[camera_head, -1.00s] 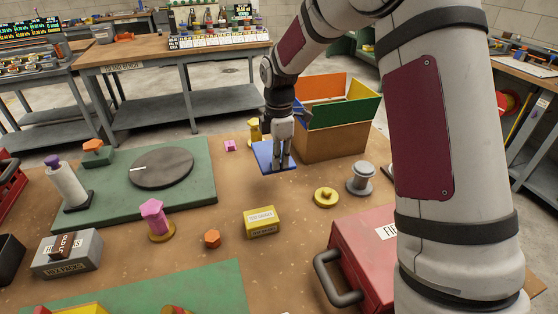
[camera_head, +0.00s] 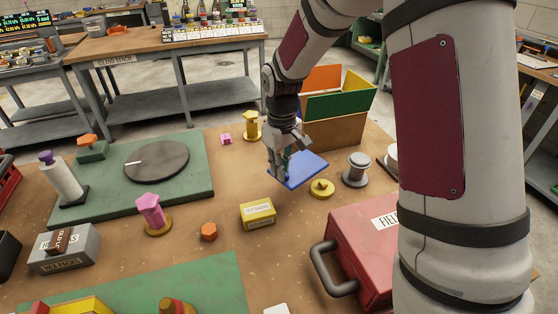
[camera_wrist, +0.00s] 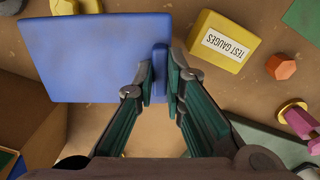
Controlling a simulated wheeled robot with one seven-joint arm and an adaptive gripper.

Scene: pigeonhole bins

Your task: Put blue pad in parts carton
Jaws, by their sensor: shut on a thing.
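The blue pad (camera_head: 303,170) is a flat blue square held by my gripper (camera_head: 278,172), in front of the parts carton. In the wrist view my gripper (camera_wrist: 161,78) is shut on a raised blue grip at the edge of the pad (camera_wrist: 92,58), and the plate spreads to the left. The parts carton (camera_head: 336,132) is an open brown box with orange, yellow and green flaps, behind and right of the gripper. Its inside is hidden in the head view by the green front flap. Part of the carton (camera_wrist: 28,128) shows at lower left in the wrist view.
A red case (camera_head: 370,250) stands front right; a green board (camera_head: 120,195) lies left.

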